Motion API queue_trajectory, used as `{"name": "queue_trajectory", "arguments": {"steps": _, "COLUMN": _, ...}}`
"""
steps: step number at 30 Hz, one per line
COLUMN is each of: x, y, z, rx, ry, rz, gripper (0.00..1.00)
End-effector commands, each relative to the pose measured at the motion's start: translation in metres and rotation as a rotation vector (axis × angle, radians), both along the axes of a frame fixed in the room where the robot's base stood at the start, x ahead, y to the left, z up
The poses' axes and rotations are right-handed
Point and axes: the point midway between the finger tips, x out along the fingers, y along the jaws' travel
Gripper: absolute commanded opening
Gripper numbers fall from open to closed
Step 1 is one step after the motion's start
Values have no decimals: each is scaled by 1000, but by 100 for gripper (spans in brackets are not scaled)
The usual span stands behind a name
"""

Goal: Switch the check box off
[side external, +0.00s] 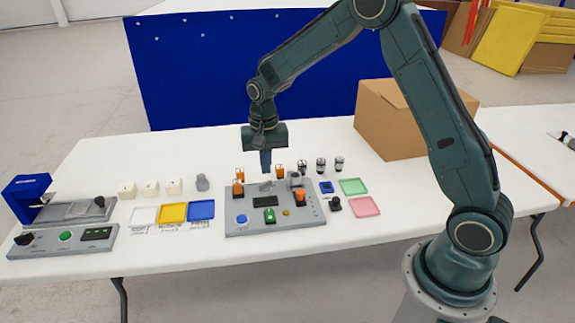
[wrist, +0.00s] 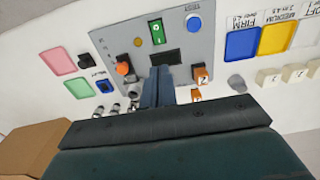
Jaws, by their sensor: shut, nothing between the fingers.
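The check box is most likely the grey control box (side external: 232,226) in the middle of the table. In the wrist view its grey panel (wrist: 206,50) carries a green rocker switch (wrist: 156,32), also visible in the side view (side external: 269,216). A blue round button (wrist: 193,22), a small yellow button (wrist: 137,42), an orange knob (wrist: 123,68) and a dark recess (wrist: 166,57) are near it. My gripper (side external: 265,170) is shut and empty, pointing down above the back of the box. Its fingers (wrist: 157,72) hide part of the panel. The switch's on or off position is unclear.
Orange-and-black pieces (wrist: 201,74) stand around the box's back. Dark cylinders (side external: 321,165) stand behind right. Green (side external: 354,187) and pink trays (side external: 364,206) lie right; yellow (side external: 172,213) and blue trays (side external: 201,210) lie left. A cardboard box (side external: 390,125) stands back right.

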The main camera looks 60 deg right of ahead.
Motion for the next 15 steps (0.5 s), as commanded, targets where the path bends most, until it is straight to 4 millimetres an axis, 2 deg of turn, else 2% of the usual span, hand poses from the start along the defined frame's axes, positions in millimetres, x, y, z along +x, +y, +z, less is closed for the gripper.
{"name": "queue_trajectory", "arguments": {"steps": 8, "x": 0, "y": 0, "z": -24, "rx": 0, "ry": 3, "rz": 0, "gripper": 0}}
{"name": "queue_trajectory", "arguments": {"steps": 15, "x": -1, "y": 0, "z": -60, "rx": 1, "ry": 5, "rz": 0, "gripper": 0}}
